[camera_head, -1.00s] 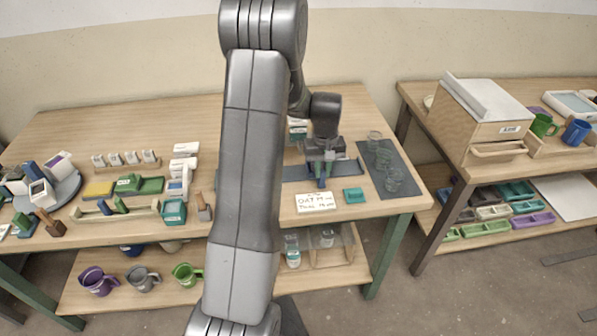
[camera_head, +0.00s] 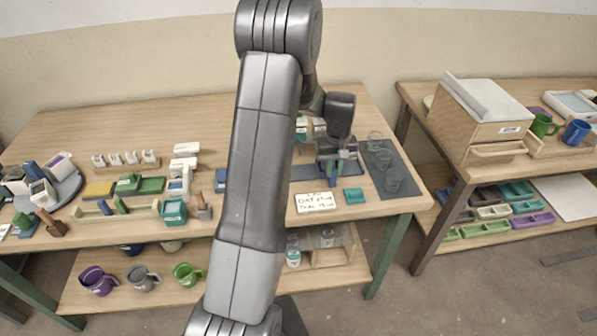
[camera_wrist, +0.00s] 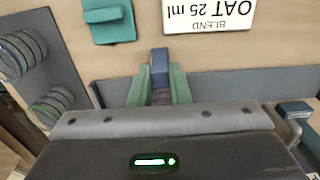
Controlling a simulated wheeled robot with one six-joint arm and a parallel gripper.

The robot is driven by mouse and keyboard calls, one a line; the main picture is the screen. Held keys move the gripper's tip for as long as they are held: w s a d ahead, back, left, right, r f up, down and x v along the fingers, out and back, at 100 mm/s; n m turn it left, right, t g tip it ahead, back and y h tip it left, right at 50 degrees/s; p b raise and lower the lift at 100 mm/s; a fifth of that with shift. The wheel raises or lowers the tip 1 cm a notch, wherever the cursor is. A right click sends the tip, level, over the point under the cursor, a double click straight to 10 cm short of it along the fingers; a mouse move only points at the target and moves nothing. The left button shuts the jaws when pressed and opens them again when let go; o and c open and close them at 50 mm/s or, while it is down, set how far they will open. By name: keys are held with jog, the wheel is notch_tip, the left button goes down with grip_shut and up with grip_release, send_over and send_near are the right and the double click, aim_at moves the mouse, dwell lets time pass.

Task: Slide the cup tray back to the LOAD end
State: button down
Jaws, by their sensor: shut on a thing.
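My gripper (camera_head: 338,165) is over the blue-grey rail (camera_head: 305,173) near the back right of the table. In the wrist view, its green fingertips (camera_wrist: 159,88) are shut on an upright blue block (camera_wrist: 159,60), which looks like the handle of the cup tray. The rail (camera_wrist: 235,80) runs across the wrist view on both sides of the fingers. The tray's body and any cups on it are hidden by my gripper and arm. I cannot read a LOAD mark.
A dark mat (camera_head: 393,170) with several clear glasses (camera_head: 383,158) lies right of my gripper. A written card (camera_head: 315,203) and a teal block (camera_head: 354,195) lie in front. White-and-teal items (camera_head: 302,128) stand behind. My arm hides the table's middle.

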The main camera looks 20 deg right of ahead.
jog(key=shift+s+d, duration=0.3)
jog(key=shift+d, duration=0.75)
jog(key=shift+s+d, duration=0.25)
jog(key=shift+d, duration=0.75)
jog(key=shift+s+d, duration=0.3)
jog(key=shift+d, duration=0.75)
jog(key=c, duration=1.5)
grip_release()
jog(key=shift+o, duration=0.2)
notch_tip(320, 180, up, 7)
jog(key=p, duration=0.4)
jog(key=shift+p, duration=0.3)
jog(key=shift+f, duration=0.1)
